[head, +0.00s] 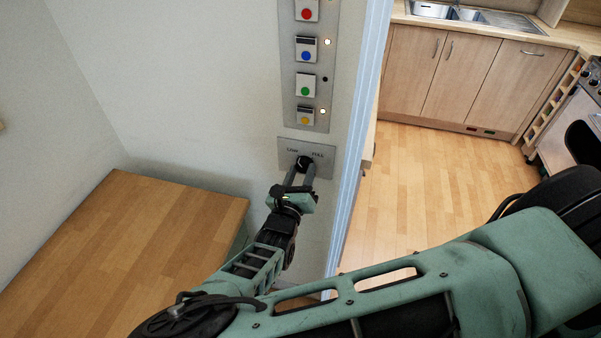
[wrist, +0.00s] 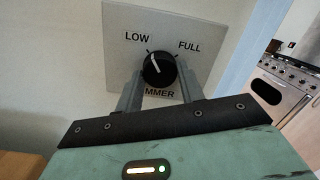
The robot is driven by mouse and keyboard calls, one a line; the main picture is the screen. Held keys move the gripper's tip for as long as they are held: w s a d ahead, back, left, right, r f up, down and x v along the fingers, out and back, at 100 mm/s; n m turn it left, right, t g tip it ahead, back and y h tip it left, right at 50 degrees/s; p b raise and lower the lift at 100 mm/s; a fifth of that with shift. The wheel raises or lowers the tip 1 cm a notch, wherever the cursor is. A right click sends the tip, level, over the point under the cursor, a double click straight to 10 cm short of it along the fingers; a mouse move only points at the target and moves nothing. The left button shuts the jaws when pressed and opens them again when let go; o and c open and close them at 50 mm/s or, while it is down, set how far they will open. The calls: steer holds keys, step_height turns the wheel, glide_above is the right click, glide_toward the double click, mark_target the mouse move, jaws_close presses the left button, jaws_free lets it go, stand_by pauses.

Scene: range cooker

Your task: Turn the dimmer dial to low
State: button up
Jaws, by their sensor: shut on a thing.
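The dimmer dial (wrist: 158,70) is a round black knob with a white pointer line, on a grey plate (wrist: 120,50) marked LOW at upper left and FULL at upper right. In the wrist view the pointer leans up and left, toward the LOW side. My gripper (wrist: 160,84) is shut on the dial, one finger on each side of it. The lower part of the word DIMMER is partly hidden by the fingers. In the head view the dial (head: 304,161) sits on the wall plate, with my gripper (head: 301,172) reaching it from below.
Above the dial plate is a tall switch panel (head: 308,118) with red, blue, green and yellow buttons. A wooden tabletop (head: 120,240) stands at the left. A blue-edged wall end (head: 352,150) is just right of the dial. The kitchen floor (head: 430,180) beyond it is clear.

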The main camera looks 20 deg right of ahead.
steer(key=shift+n, duration=1.2)
steer(key=o, duration=1)
steer(key=b+v, duration=0.6)
steer(key=v, duration=1.1)
steer(key=shift+s, duration=0.3)
steer(key=shift+d, duration=0.1)
